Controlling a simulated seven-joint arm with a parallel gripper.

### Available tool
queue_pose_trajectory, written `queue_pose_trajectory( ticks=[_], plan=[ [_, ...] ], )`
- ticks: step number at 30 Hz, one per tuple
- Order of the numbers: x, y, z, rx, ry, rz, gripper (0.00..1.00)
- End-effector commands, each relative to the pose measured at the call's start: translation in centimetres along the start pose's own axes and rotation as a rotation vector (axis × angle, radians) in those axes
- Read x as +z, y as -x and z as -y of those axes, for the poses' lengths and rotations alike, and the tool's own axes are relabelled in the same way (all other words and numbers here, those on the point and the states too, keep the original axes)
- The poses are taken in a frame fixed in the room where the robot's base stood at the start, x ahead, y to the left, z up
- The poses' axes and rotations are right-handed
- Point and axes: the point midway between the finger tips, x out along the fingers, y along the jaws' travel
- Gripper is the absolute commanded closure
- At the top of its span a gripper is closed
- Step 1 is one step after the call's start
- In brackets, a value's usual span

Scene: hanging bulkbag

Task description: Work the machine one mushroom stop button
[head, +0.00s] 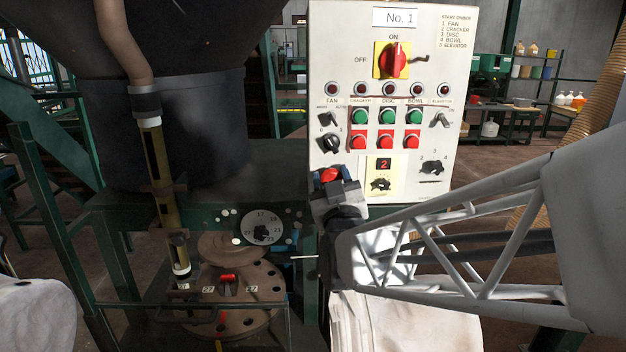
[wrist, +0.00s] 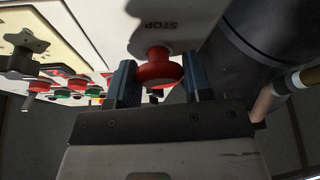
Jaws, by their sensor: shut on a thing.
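The red mushroom stop button (head: 329,175) sits low on the left side of the white control panel (head: 440,60) marked No. 1. My gripper (head: 338,190) is right at the button in the head view and covers part of it. In the wrist view the button (wrist: 156,68) shows its red head below the word STOP. The gripper's two dark fingers (wrist: 155,85) stand on either side of the head and are shut on it. The button's stem side is partly hidden by its head.
Green and red push buttons (head: 386,128), black switches (head: 331,142) and a large red rotary switch (head: 393,60) stand out from the panel near my arm. A white sack (head: 405,320) lies below.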

Motion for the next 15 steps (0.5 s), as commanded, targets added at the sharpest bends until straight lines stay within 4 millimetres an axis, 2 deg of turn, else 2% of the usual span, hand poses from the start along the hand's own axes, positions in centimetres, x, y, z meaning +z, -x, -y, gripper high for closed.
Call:
queue_pose_trajectory(
  ticks=[15],
  plan=[
    [-0.5,1.2,0.0,0.0,-0.001,0.0,0.97]
  ],
)
